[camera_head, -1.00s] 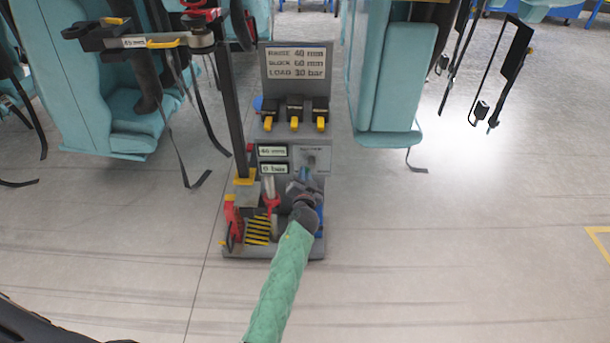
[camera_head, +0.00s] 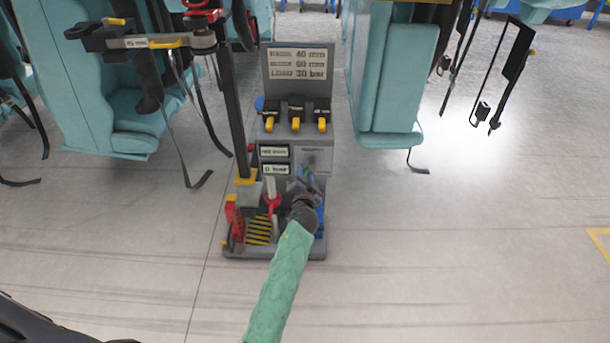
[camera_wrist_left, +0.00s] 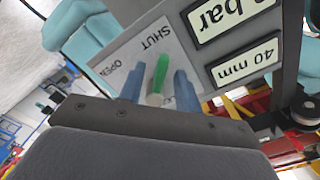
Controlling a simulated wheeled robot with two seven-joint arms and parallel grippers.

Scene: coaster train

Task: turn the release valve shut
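The release valve is a small green lever (camera_wrist_left: 160,72) on a grey panel lettered SHUT and OPEN, seen upside down in the left wrist view. The lever's free end points toward the SHUT side of the panel. My left gripper (camera_wrist_left: 158,88) has its two blue fingers on either side of the lever, with a visible gap to each. In the head view my left gripper (camera_head: 304,178) is at the front of the grey stand (camera_head: 314,145) and mostly hides the valve. My right gripper is not in view.
The stand carries a sign, several yellow-tipped black levers (camera_head: 296,112) and displays (camera_head: 274,160) reading 40 mm and 0 bar. A dark post (camera_head: 234,110) rises at its left. Teal seats (camera_head: 392,80) hang on both sides. The floor right of the stand is clear.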

